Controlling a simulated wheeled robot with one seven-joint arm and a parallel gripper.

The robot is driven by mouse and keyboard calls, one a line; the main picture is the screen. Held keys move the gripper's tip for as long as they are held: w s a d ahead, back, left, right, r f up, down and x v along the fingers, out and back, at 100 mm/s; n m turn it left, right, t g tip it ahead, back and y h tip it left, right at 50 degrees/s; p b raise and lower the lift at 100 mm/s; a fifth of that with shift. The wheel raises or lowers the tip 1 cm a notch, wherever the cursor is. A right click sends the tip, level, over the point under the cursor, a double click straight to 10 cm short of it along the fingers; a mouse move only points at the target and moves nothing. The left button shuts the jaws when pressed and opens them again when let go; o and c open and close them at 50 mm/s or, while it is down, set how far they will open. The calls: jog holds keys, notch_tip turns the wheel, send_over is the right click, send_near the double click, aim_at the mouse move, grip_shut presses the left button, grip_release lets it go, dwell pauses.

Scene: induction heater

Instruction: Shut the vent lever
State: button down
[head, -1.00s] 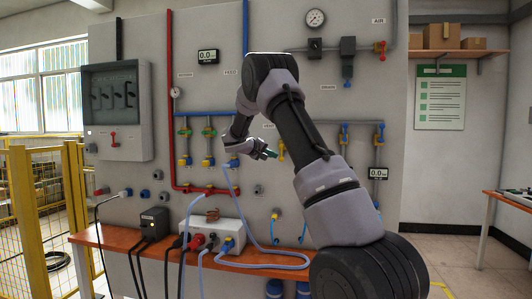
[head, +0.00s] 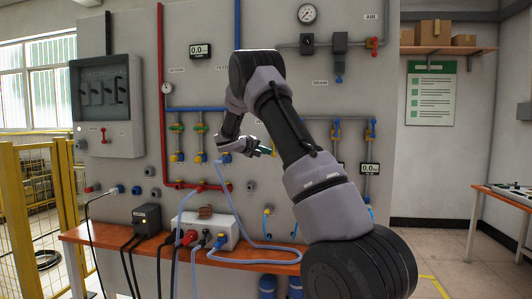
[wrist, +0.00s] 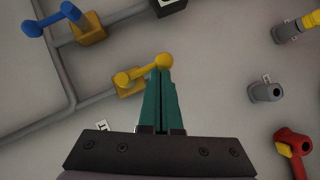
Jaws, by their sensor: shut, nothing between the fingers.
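A yellow lever with a round knob (wrist: 164,60) shows in the wrist view, on a yellow valve body (wrist: 129,82) on a grey pipe. I take it for the vent lever, but its label is only partly visible. The lever slants from the body up to the right. My gripper (wrist: 165,72) has its green fingers shut together and empty, with the tips at the knob; I cannot tell whether they touch it.
A blue lever (wrist: 48,19) is at the upper left in the wrist view, and a red and yellow fitting (wrist: 293,148) is at the lower right. In the head view an orange bench (head: 262,262) with a white box (head: 205,230) and hoses stands below the panel.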

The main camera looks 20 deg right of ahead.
jog(key=shift+d+f, duration=0.1)
jog(key=s+d+r+n+t+h, duration=0.1)
jog(key=s+d+n+t+h, duration=0.2)
jog(key=n, duration=1)
jog(key=shift+s+d+t+h, duration=0.3)
jog(key=shift+d+t+h, duration=0.8)
jog(key=shift+h, duration=0.5)
jog(key=shift+d+r, duration=0.1)
jog(key=shift+r, duration=0.1)
jog(key=w+f+v, duration=0.1)
jog(key=f+v, duration=0.1)
jog(key=v, duration=1.1)
jog(key=shift+w+d+f, duration=0.2)
jog(key=shift+w+f, duration=0.05)
jog(key=shift+f, duration=0.05)
